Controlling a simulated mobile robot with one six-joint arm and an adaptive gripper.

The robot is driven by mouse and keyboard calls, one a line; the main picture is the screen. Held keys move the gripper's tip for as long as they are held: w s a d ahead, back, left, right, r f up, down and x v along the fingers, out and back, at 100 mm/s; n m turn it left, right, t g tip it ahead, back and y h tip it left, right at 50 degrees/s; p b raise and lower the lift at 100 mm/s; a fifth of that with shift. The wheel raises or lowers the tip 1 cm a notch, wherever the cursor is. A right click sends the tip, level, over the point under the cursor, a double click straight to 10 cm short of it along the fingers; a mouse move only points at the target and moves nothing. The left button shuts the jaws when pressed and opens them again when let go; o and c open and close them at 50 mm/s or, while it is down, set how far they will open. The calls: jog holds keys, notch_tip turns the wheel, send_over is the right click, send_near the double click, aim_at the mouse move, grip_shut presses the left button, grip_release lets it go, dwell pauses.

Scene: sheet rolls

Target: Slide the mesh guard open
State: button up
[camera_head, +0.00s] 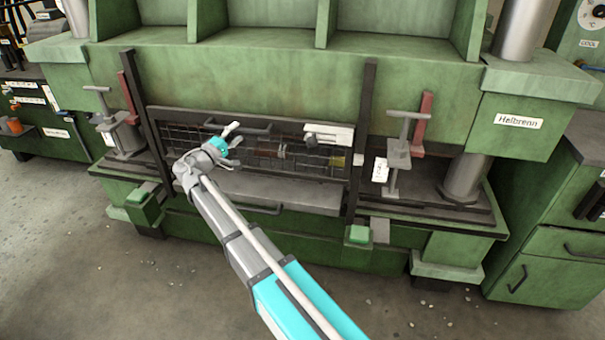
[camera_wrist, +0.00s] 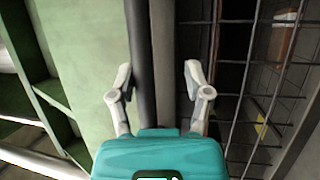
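The mesh guard (camera_head: 180,135) is a dark wire grid in a frame, standing across the press opening between two upright black rails. My gripper (camera_head: 236,139) is in front of the guard's upper part, near the handle. In the wrist view the gripper (camera_wrist: 157,82) is open, its two grey fingers spread on either side of the dark handle bar (camera_wrist: 139,50) and the guard's frame edge. The mesh (camera_wrist: 240,75) lies to the right there. Contact between fingers and handle is not clear.
The green press body (camera_head: 240,75) rises above the guard. Clamp posts (camera_head: 398,150) stand on both sides, and a grey plate (camera_head: 270,190) lies below the guard. Green-topped boxes (camera_head: 358,234) flank the opening. Rolls show behind the mesh. The floor in front is open.

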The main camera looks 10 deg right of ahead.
aim_at(250, 146)
jog(key=shift+f+b, duration=3.8)
jog(key=shift+f, duration=0.35)
jog(key=r+b+v, duration=0.1)
jog(key=b+v, duration=0.1)
jog(key=v, duration=1.2)
jog(key=s+d+r+m+g+y+p, duration=0.1)
jog(key=s+d+r+g+y+p, duration=0.1)
jog(key=d+p, duration=0.6)
jog(key=s+d+r+m+g+y+p, duration=0.2)
jog(key=d+g+p, duration=0.3)
jog(key=d+p, duration=0.4)
jog(key=s+d+r+m+g+y+p, duration=0.2)
jog(key=s+d+r+g+p, duration=0.2)
jog(key=d+p, duration=0.4)
jog(key=shift+d+r+p, duration=0.25)
jog(key=shift+d+p, duration=0.05)
jog(key=shift+d, duration=0.8)
